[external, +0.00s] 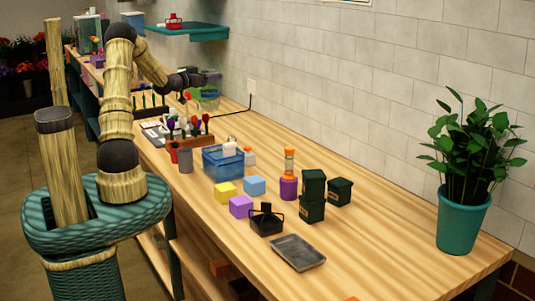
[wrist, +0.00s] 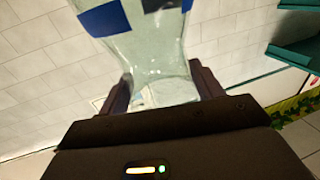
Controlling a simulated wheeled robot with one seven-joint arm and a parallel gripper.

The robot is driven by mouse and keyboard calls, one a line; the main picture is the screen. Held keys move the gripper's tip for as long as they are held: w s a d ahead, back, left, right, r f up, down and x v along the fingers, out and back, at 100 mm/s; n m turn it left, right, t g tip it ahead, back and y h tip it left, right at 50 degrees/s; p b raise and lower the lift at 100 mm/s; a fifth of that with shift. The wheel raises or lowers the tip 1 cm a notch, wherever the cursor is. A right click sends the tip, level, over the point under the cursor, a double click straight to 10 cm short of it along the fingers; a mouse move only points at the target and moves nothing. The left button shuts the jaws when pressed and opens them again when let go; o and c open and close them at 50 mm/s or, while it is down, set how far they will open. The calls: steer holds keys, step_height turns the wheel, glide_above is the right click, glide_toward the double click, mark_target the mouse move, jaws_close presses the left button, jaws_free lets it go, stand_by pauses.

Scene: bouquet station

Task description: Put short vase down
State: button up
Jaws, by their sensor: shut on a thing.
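The short vase is clear glass with blue patches. In the wrist view the short vase (wrist: 150,45) is between the two fingers of my gripper (wrist: 160,90), which is shut on its narrower part. In the external view my gripper (external: 202,79) is at the far part of the wooden bench, near the wall. Glass with blue and green tints shows at and below the fingers there, and I cannot tell whether it is one vase or more. Whether the vase touches the bench is not clear.
Flower stems stand in a wooden rack (external: 190,142) nearer than the gripper. A blue basket (external: 222,162), dark green boxes (external: 313,196) and a grey tray (external: 298,252) are on the bench. A teal shelf (external: 190,33) hangs on the wall above.

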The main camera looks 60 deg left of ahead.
steer(key=shift+w+d+r+h, duration=0.3)
steer(key=shift+w+d+r, duration=0.25)
steer(key=shift+w+d, duration=0.3)
steer(key=w+d+m+h+b, duration=0.25)
steer(key=w+d+h, duration=0.2)
steer(key=d, duration=0.75)
steer(key=w+d+m+g+h+b, duration=0.1)
steer(key=w+d+m+h, duration=0.3)
steer(key=d, duration=0.9)
steer(key=w+d+m+h+b, duration=0.25)
steer(key=w+d, duration=0.35)
steer(key=d, duration=0.6)
steer(key=s+d+f+m+g+h+b, duration=0.15)
steer(key=s+d+m+g+h, duration=0.35)
steer(key=d, duration=1.5)
steer(key=s+d+m+g+h+b, duration=0.25)
steer(key=s+d+g+h, duration=0.35)
steer(key=d, duration=1.4)
step_height(320, 180, down, 10)
steer(key=s+t+y, duration=0.1)
steer(key=y, duration=0.1)
steer(key=shift+a+r, duration=0.25)
steer(key=shift+a, duration=0.05)
steer(key=shift+s, duration=0.1)
